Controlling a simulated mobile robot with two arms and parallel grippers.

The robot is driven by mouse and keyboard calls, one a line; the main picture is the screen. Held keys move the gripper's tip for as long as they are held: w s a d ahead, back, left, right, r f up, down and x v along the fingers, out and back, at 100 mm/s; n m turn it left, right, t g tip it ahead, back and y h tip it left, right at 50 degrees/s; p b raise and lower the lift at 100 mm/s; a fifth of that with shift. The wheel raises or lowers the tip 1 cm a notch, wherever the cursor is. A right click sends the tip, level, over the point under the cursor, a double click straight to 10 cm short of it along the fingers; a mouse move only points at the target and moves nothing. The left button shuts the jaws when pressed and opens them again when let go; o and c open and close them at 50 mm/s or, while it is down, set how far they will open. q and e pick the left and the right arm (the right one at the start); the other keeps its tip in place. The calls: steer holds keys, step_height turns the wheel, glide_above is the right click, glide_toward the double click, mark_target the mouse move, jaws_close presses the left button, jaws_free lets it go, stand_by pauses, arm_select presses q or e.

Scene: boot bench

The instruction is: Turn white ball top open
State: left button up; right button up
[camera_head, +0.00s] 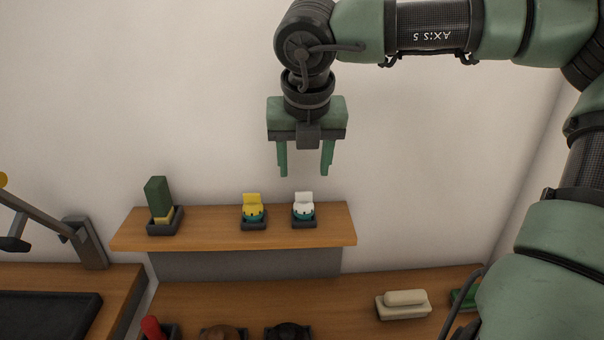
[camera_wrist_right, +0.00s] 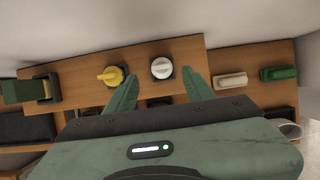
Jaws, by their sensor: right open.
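The white ball top (camera_head: 304,203) sits in a small dark holder on the raised wooden shelf, with a teal band below its white part. It also shows in the right wrist view (camera_wrist_right: 162,67), just beyond and between the fingertips. A yellow ball top (camera_head: 253,206) of like shape stands to its left; it shows in the wrist view (camera_wrist_right: 112,76) too. My right gripper (camera_head: 305,172) is open and empty, pointing down above the white ball top with a clear gap. My left gripper is not in view.
The shelf (camera_head: 190,240) also holds a green and yellow block (camera_head: 157,200) in a dark tray at left. On the lower bench, a cream brush-like block (camera_head: 403,304), a green one (camera_head: 464,297) and dark round items (camera_head: 288,332) stand. The wall behind is bare.

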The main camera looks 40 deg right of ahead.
mark_target(304, 192)
steer(key=p+x, duration=0.1)
steer(key=x, duration=0.5)
steer(key=shift+d+f+p, duration=0.1)
steer(key=shift+f+p, duration=0.25)
steer(key=shift+p, duration=0.05)
steer(key=shift+f, duration=0.2)
jaws_close()
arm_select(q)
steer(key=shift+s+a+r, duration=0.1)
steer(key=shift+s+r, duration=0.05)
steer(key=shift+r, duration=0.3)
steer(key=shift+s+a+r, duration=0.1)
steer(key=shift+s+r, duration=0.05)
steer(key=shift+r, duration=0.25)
